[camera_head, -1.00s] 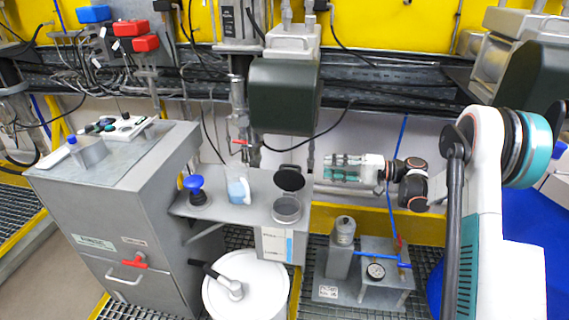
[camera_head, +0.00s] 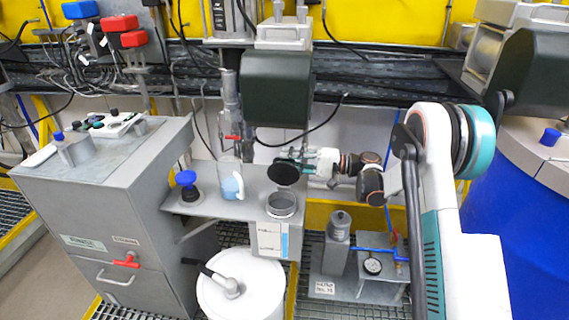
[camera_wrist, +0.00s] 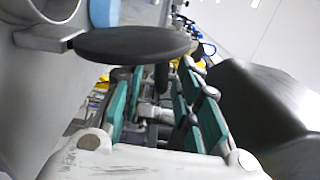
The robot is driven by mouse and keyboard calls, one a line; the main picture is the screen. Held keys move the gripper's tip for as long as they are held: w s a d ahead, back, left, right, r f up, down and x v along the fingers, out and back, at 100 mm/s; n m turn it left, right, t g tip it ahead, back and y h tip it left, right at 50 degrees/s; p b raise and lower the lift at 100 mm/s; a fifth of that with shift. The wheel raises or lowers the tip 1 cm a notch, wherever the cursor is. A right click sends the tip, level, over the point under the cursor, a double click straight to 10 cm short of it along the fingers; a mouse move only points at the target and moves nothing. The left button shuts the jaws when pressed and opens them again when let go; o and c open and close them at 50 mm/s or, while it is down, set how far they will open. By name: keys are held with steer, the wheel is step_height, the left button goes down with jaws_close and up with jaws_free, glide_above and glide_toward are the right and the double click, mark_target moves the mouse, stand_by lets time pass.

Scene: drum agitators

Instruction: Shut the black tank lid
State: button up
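The black tank lid (camera_head: 284,174) is a round disc standing open, tilted up above the round metal tank opening (camera_head: 282,206) on the grey shelf. My gripper (camera_head: 296,157) is just behind and to the right of the lid, which hides part of the fingertips. In the wrist view the lid (camera_wrist: 132,44) crosses in front of the left finger's side, close to the fingers. My gripper there (camera_wrist: 160,88) has its teal finger pads apart with nothing between them. I cannot tell whether it touches the lid.
A jug with blue contents (camera_head: 231,180) and a blue knob (camera_head: 186,180) are on the shelf, left of the tank. A dark motor housing (camera_head: 276,88) hangs above.

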steer(key=shift+w+a, duration=0.15)
steer(key=shift+a, duration=0.75)
steer(key=shift+w, duration=0.1)
jaws_close()
